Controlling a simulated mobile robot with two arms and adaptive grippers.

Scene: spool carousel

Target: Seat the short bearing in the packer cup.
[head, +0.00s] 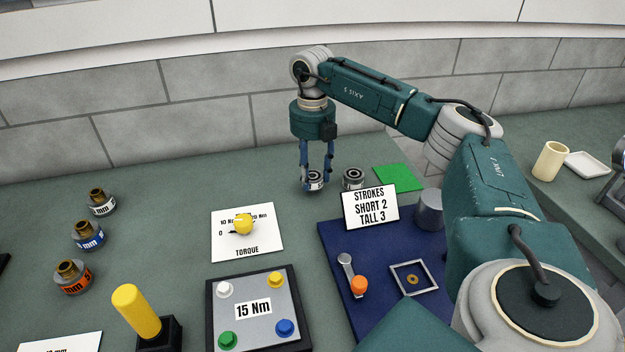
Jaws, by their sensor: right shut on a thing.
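My right gripper (317,172) points straight down at the back of the bench, its blue fingers shut on a grey, ring-shaped bearing (315,183) with a pale label. That bearing is at or just above the bench top; I cannot tell whether it touches. A second dark-and-grey bearing (353,178) stands just to its right, apart from it. Which of the two is shorter is not clear. On the blue base (385,316), a pale square frame (413,279) surrounds a small brass ring; it may be the packer cup. My left gripper is not in view.
A strokes sign (370,207), a grey cylinder (428,210) and an orange-knobbed lever (352,275) stand on or by the blue base. A green square (398,178) lies behind. A torque card (247,232) and button panel (254,309) are left. Several banded spools stand far left.

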